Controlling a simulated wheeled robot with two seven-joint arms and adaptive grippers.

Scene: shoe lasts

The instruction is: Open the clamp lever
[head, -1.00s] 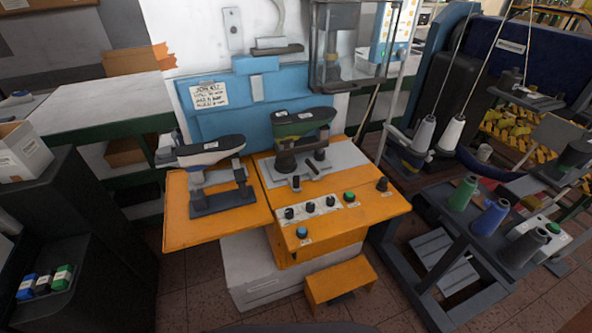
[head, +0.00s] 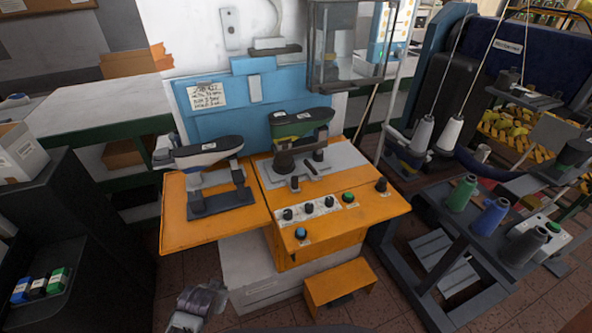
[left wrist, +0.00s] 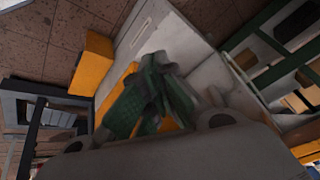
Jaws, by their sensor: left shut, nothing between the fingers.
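The orange workbench machine (head: 232,233) carries two shoe lasts. The dark-topped last (head: 207,151) stands on a dark stand at the left. The green-and-black last (head: 300,123) stands on a grey plate at the right. A small dark lever (head: 311,170) sits on that plate in front of the right last; I cannot tell for sure that it is the clamp lever. My left gripper (head: 207,293) is low at the bottom, in front of the machine's pale base, far from the lasts. Its shut, empty fingers also show in the left wrist view (left wrist: 152,98). My right gripper is not in view.
Several knobs and buttons (head: 311,208) line the machine's front panel. An orange step (head: 341,286) stands on the floor. A dark rack with thread cones (head: 492,216) is at the right. A dark shelf (head: 100,225) stands at the left.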

